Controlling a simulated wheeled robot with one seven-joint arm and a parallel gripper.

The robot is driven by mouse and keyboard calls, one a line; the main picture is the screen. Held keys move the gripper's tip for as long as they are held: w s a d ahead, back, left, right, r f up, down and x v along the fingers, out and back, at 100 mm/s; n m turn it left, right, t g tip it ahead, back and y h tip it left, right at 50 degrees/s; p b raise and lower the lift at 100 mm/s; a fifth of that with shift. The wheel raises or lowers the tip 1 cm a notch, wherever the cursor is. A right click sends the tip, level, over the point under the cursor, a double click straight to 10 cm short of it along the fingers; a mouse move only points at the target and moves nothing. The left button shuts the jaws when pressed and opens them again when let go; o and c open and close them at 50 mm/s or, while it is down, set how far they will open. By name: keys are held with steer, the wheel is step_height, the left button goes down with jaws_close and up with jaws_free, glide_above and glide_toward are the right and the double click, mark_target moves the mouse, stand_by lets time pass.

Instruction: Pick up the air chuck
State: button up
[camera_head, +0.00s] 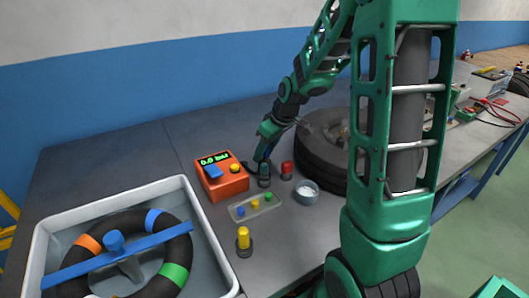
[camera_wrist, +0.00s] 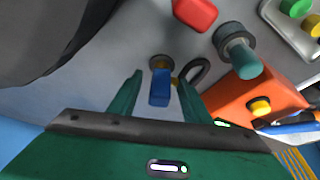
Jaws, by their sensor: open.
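The air chuck seems to be the small blue piece with a brass end (camera_wrist: 159,92) in the wrist view, beside a dark hose loop. It lies between the two green fingers of my gripper (camera_wrist: 160,77), which are open, with a gap visible on both sides. In the head view my gripper (camera_head: 262,153) points down just behind the orange inflator box (camera_head: 222,184), and the chuck is hidden there. The orange box also shows at the right of the wrist view (camera_wrist: 238,97). The exact height of the fingers over the chuck is unclear.
A glass dish (camera_head: 306,194), capped tray (camera_head: 255,207), yellow cylinder (camera_head: 244,242) and water tub (camera_head: 48,240) stand nearer. The table's back left is clear.

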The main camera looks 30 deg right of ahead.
steer(key=shift+f, duration=0.1)
jaws_close()
stand_by(0.3)
step_height(320, 180, up, 5)
steer(key=shift+w+a+f, duration=0.15)
steer(key=shift+f, duration=0.05)
steer(key=w+a+r, duration=0.5)
steer(key=a+r, duration=0.1)
steer(key=a, duration=0.4)
steer(key=shift+w+r, duration=0.2)
steer(key=shift+s, duration=0.1)
